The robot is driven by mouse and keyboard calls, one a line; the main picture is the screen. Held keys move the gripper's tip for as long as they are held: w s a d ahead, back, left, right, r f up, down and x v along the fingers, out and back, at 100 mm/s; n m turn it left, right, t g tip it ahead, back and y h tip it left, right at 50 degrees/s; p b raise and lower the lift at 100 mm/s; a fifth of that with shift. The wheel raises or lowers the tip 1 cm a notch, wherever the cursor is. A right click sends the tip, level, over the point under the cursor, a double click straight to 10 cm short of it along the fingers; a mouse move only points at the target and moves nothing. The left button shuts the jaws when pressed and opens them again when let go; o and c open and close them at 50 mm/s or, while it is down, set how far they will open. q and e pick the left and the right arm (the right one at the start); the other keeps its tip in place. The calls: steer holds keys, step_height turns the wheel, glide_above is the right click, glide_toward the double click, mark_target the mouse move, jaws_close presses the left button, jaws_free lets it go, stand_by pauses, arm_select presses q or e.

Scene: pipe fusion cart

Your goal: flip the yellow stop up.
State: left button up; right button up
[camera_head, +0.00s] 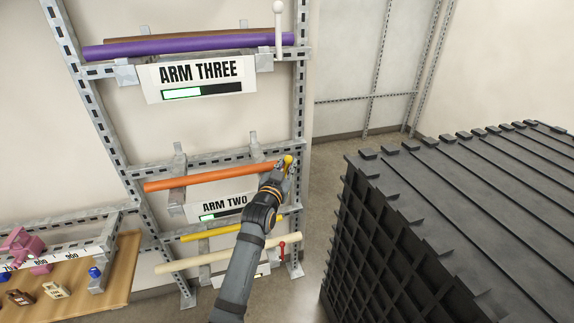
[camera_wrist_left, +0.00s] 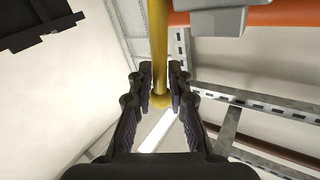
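The yellow stop is a rod with a ball end (camera_head: 288,159) at the right end of the ARM TWO rack arm. In the left wrist view the rod (camera_wrist_left: 159,45) runs down from the top edge to its ball. My left gripper (camera_head: 284,167) is at the stop, reaching up from below. Its two fingers stand on either side of the rod and ball in the wrist view. I cannot tell whether they touch it. The stop's base is hidden in the head view. My right gripper is not in view.
An orange pipe (camera_head: 205,177) lies on ARM TWO, left of my gripper. Below are a yellow pipe (camera_head: 215,231), a cream pipe (camera_head: 200,261) and an upright red stop (camera_head: 282,246). A white stop (camera_head: 278,30) stands on ARM THREE. A black crate (camera_head: 400,245) is at the right.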

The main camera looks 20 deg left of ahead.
arm_select(q)
jaws_close()
steer(key=shift+s+a+f+n+t+b, duration=0.2)
steer(key=shift+a+n+t+b, duration=0.15)
steer(key=shift+b, duration=0.4)
steer(key=shift+s+a+r+n+t+b, duration=0.35)
steer(key=shift+a+n+t+b, duration=0.15)
steer(key=shift+n, duration=0.25)
steer(key=shift+r, duration=0.2)
steer(key=o, duration=0.5)
jaws_free()
steer(key=shift+s, duration=0.1)
steer(key=shift+f, duration=0.1)
